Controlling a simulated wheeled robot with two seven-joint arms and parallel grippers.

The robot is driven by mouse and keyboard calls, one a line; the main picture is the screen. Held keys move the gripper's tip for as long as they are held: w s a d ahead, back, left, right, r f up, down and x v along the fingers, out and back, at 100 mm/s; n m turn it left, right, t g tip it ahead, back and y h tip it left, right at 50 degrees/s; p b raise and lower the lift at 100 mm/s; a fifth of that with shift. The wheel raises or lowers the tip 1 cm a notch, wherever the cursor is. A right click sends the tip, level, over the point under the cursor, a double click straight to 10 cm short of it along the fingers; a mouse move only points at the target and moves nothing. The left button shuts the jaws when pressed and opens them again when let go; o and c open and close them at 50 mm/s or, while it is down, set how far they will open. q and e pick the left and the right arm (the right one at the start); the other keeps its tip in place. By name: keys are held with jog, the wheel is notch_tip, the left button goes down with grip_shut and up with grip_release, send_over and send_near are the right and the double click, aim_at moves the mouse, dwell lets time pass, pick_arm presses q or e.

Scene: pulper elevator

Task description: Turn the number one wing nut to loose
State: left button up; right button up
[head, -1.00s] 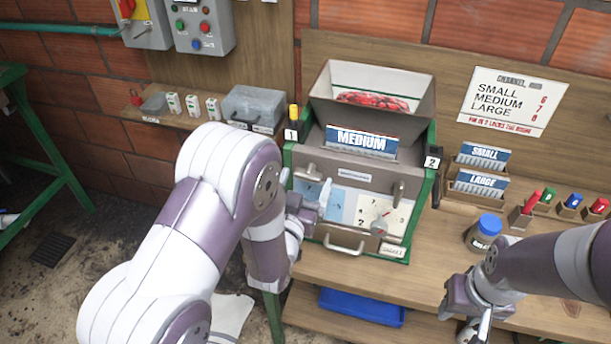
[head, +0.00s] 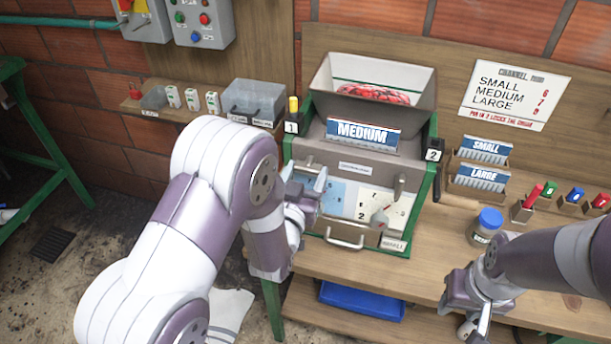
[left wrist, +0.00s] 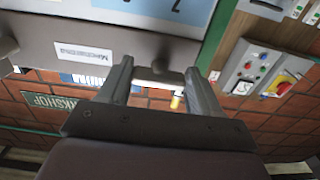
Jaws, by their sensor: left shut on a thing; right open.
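The green-framed machine (head: 408,247) stands on the bench with a MEDIUM plate (head: 362,136) in its top. My left gripper (head: 308,176) is at the upper left of its front panel. It is shut on a small grey part that I take to be the number one wing nut, mostly hidden by the fingers. In the left wrist view this part (left wrist: 157,74) shows between the two fingers. A second grey wing nut (head: 399,185) stands roughly upright at the panel's right. My right gripper (head: 478,318) is open and empty over the bench's front right.
A front handle (head: 345,238) and a small red-tipped pointer (head: 381,215) are below the nuts. A blue-lidded jar (head: 485,226), SMALL (head: 485,151) and LARGE (head: 480,179) plates and coloured tags stand at right. A blue tray (head: 361,301) lies below the bench top.

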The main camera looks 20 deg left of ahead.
pick_arm(q)
jog(key=o, duration=1.1)
jog(key=shift+c, duration=0.2)
jog(key=shift+s, duration=0.4)
jog(key=s+b, duration=0.3)
jog(key=s, duration=0.8)
jog(key=shift+s+a, duration=0.25)
jog(key=shift+s, duration=0.15)
